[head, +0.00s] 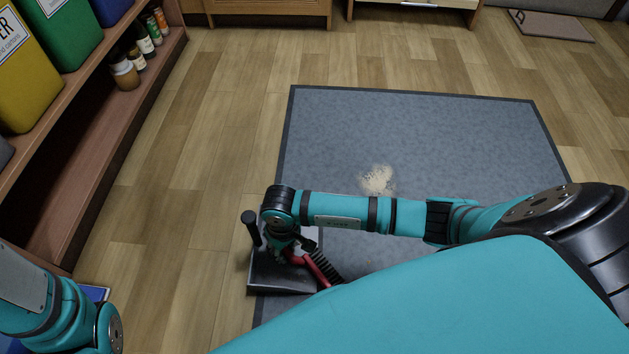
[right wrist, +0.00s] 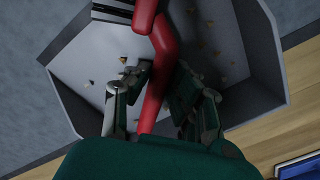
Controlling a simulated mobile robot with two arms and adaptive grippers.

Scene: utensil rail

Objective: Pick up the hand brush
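The hand brush has a red handle (head: 317,268) and dark bristles (head: 327,266). It lies across the grey dustpan (head: 278,280), partly hidden by my right arm. In the right wrist view the red handle (right wrist: 160,78) runs between the fingers of my right gripper (right wrist: 164,72), and both fingertips appear to press against it. The dustpan (right wrist: 85,75) is behind it, with small crumbs on its surface. Whether the brush is clear of the pan I cannot tell. Only part of my left arm shows at the lower left in the head view; its gripper is out of frame.
A dark grey mat (head: 440,130) covers the floor, with a pile of pale crumbs (head: 377,180) on it. The dustpan's black handle (head: 250,228) stands up at the left. A wooden shelf (head: 95,165) with bins and jars is at the left. Wooden floor between is clear.

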